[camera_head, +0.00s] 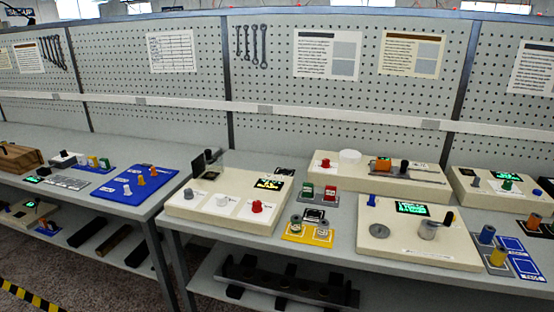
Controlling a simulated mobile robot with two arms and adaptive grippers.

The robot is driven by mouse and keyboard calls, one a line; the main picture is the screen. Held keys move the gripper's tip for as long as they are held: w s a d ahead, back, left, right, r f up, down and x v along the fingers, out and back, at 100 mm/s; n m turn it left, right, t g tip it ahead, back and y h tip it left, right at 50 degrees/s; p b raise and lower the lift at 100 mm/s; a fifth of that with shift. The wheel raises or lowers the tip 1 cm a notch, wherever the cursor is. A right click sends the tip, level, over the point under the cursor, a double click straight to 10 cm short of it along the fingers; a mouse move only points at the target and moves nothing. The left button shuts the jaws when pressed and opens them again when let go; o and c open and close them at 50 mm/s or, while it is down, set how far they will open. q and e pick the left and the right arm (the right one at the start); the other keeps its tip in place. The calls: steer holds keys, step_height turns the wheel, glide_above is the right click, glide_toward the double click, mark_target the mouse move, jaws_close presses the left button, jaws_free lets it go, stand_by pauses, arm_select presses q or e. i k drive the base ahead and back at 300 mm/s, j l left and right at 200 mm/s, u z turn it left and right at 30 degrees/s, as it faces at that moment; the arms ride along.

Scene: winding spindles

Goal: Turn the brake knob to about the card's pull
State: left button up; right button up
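Neither of my grippers is in view. Several cream machine boxes stand on the grey bench. The near middle box (230,222) carries a grey knob (188,193), a white knob (222,200), a red knob (257,206) and a lit green display (270,184). The box behind it (430,182) has a red knob (325,163), a white cylinder (349,156) and a black knob (404,166). The near right box (400,252) has a grey disc (380,230) and a green display (411,208). The labels are too small to read, so I cannot tell which is the brake knob or card.
A yellow mat (308,238) with small spools lies between the near boxes. A blue mat (152,180) with spools lies on the left bench. Printed sheets (328,54) hang on the pegboard (280,90). A gap separates the two benches.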

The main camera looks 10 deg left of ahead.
mark_target(325, 162)
steer(key=i+l, duration=0.35)
steer(key=l, duration=0.15)
steer(key=i+l+z, duration=0.1)
steer(key=i+l, duration=0.25)
steer(key=l, duration=0.2)
steer(key=i+l, duration=0.35)
steer(key=l, duration=0.15)
steer(key=z, duration=0.05)
